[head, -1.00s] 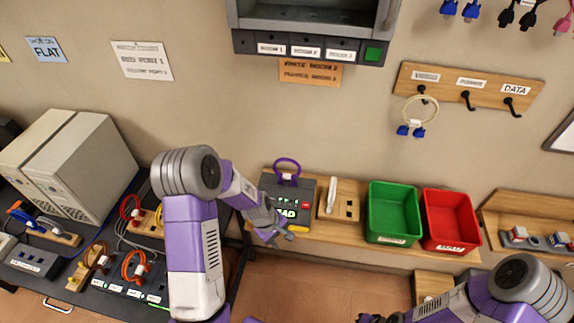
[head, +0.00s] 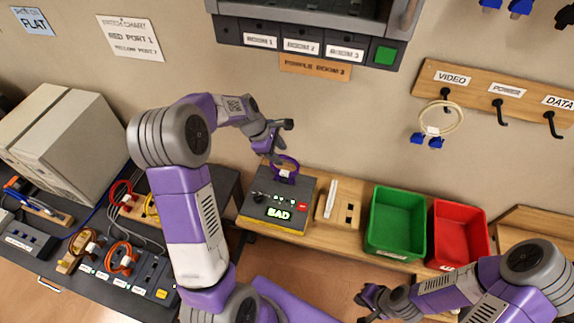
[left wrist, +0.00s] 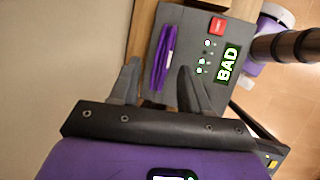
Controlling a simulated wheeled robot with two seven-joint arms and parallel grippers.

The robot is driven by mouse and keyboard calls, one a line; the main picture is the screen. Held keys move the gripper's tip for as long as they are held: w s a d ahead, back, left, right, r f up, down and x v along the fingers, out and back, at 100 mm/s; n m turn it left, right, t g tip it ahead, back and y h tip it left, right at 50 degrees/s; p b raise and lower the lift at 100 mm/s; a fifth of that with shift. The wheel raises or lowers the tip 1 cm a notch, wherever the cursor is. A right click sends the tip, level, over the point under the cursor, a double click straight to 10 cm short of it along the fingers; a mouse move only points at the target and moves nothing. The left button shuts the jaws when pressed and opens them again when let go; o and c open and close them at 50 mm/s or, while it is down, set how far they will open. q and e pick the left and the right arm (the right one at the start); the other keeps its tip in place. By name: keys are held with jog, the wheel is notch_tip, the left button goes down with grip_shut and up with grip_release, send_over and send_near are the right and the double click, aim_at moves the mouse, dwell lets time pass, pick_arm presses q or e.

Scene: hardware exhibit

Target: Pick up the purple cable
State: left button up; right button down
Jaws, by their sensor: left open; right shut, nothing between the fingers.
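The purple cable (head: 284,168) stands as a loop at the back of a grey tester box (head: 282,198) whose screen reads BAD. In the left wrist view the purple cable (left wrist: 164,58) lies between the two open fingers, a little beyond their tips. My left gripper (head: 280,140) is open, just above and behind the cable, and holds nothing. It also shows in the left wrist view (left wrist: 160,72). My right gripper (head: 366,306) is shut and empty at the bottom of the head view, apart from the cable.
Right of the tester are a wooden block with a white stick (head: 331,198), a green bin (head: 395,222) and a red bin (head: 459,235). Red and orange cables (head: 122,258) lie on the left bench. A cream cable (head: 440,118) hangs from a wall hook.

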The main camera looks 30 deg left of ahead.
aim_at(281, 156)
pick_arm(q)
jog(key=x, duration=0.5)
jog(key=shift+f, duration=0.15)
jog(key=shift+c, duration=0.4)
grip_shut()
